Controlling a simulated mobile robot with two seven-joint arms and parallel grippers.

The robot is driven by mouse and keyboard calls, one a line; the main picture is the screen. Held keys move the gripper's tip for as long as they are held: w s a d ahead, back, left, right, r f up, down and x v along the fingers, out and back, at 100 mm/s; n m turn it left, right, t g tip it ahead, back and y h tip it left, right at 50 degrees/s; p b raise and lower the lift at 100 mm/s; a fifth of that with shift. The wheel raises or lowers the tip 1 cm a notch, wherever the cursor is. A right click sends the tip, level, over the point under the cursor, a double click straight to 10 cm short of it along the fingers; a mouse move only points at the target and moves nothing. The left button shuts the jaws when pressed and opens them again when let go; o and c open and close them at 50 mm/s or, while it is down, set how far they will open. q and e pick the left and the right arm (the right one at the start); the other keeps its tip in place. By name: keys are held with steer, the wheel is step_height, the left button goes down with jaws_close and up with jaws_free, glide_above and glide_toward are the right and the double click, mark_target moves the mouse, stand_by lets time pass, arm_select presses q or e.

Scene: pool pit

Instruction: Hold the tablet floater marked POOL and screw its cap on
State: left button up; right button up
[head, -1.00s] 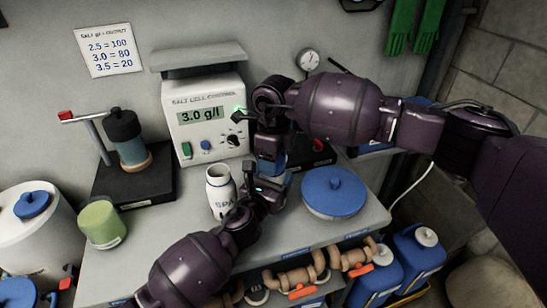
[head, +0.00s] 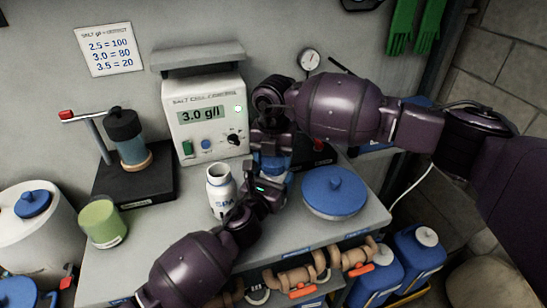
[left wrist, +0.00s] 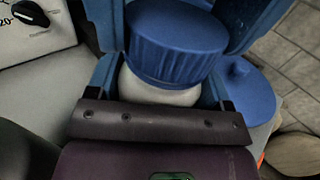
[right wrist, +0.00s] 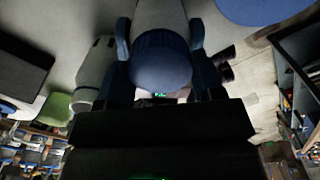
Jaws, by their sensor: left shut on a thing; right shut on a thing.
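A white floater body (left wrist: 158,92) stands roughly upright in my left gripper (head: 277,184), above the bench top. Its marking is hidden. A ribbed blue cap (left wrist: 175,42) sits over its top; I cannot tell how tight it is. My right gripper (head: 272,160) is shut around the cap, fingers on opposite sides. The right wrist view also shows the cap (right wrist: 163,62), with the white body (right wrist: 160,14) beyond it. A second white floater, marked SPA (head: 221,192), stands uncapped on the bench, left of my grippers.
A salt cell controller (head: 205,115) reading 3.0 g/l stands behind. A blue round lid (head: 335,190) lies on the bench to the right. A green-filled jar (head: 102,222) and a black-based stand (head: 135,182) are left. Orange-handled pipework (head: 295,277) is below.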

mark_target(269, 172)
steer(key=shift+m, duration=0.6)
steer(key=o, duration=1)
steer(key=shift+c, duration=0.2)
steer(key=shift+r, duration=0.1)
step_height(269, 172, up, 12)
arm_select(q)
steer(key=shift+r, duration=0.1)
steer(key=shift+r+p, duration=2)
steer(key=shift+p, duration=0.05)
arm_select(e)
step_height(269, 172, up, 5)
steer(key=shift+s, duration=0.15)
